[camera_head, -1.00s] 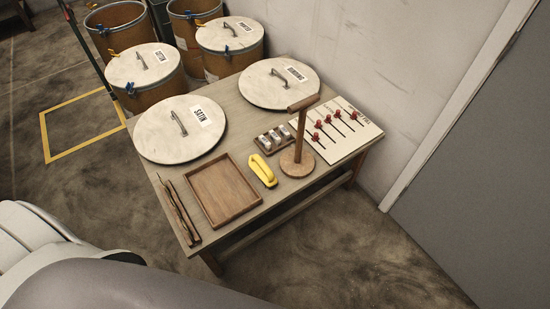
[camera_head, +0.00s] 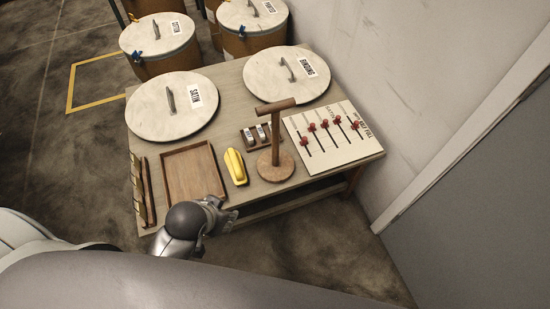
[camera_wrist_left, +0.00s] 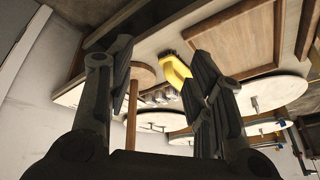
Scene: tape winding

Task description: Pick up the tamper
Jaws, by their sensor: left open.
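The wooden tamper (camera_head: 275,140) stands upright on the table, with a round base and a T-shaped handle on top. My left gripper (camera_head: 228,212) is at the table's front edge, in front of the tray and yellow tool, apart from the tamper. In the left wrist view, the left gripper (camera_wrist_left: 160,75) has its fingers spread, with nothing between them held. The tamper's shaft (camera_wrist_left: 131,115) and round base show between the fingers, beyond them. My right gripper is not in view.
A yellow tool (camera_head: 236,167) lies left of the tamper, next to a wooden tray (camera_head: 166,182). A small rack (camera_head: 250,137) and a board with red knobs (camera_head: 352,152) are close by. Round lids labelled SATIN (camera_head: 160,110) and BINDING (camera_head: 272,78) lie behind.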

